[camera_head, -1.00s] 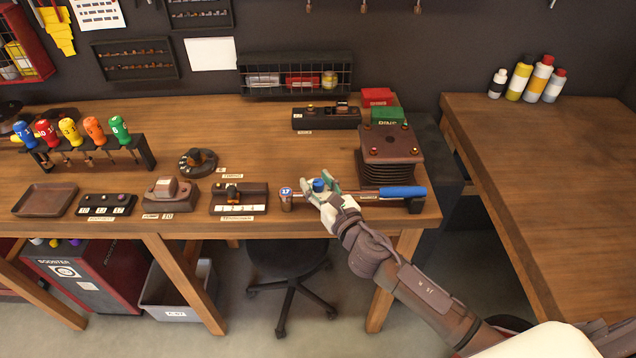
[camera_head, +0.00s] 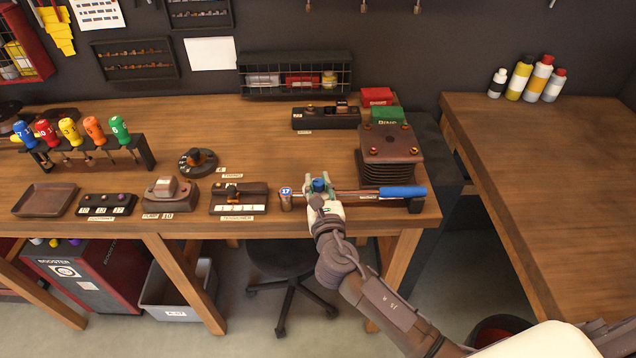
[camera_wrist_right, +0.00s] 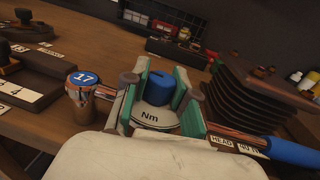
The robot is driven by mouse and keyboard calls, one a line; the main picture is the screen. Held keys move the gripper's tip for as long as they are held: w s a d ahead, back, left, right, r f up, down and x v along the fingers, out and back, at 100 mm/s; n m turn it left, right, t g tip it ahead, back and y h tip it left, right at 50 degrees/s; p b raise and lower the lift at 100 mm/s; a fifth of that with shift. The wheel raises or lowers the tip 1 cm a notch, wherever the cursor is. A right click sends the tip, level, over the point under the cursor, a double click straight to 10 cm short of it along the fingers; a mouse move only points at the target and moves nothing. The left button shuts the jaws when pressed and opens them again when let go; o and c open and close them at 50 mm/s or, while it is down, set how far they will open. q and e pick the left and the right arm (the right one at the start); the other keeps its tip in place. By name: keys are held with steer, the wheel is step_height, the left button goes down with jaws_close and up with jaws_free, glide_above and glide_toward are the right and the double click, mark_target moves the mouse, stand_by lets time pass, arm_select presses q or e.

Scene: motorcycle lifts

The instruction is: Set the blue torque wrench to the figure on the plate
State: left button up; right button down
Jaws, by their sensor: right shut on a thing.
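The blue torque wrench lies along the front edge of the wooden bench, with a blue handle (camera_head: 402,191) at the right and a round head marked 17 (camera_head: 286,198) at the left. A blue knob (camera_wrist_right: 165,90) stands on a white dial marked Nm (camera_wrist_right: 152,117) in the right wrist view. My right gripper (camera_head: 320,186) is at this knob, its green-lined fingers (camera_wrist_right: 160,95) on either side, shut on it. The dial's figures are hidden. I cannot make out which plate carries the figure. My left gripper is not in view.
Left of the wrench stands a block with white numbered tiles (camera_head: 240,209). Behind the handle are a dark ribbed stack (camera_head: 390,147), a green box (camera_head: 388,116) and a red box (camera_head: 376,96). A rack of coloured screwdrivers (camera_head: 90,150) stands at the left.

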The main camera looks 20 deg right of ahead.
steer(key=m+g+h, duration=0.1)
steer(key=m+h, duration=0.2)
steer(key=h, duration=0.1)
steer(key=m+g+h+b, duration=0.1)
steer(key=m+g+h, duration=0.1)
steer(key=h, duration=0.2)
steer(key=shift+m, duration=0.4)
steer(key=shift+g+h, duration=0.4)
steer(key=c, duration=0.9)
jaws_free()
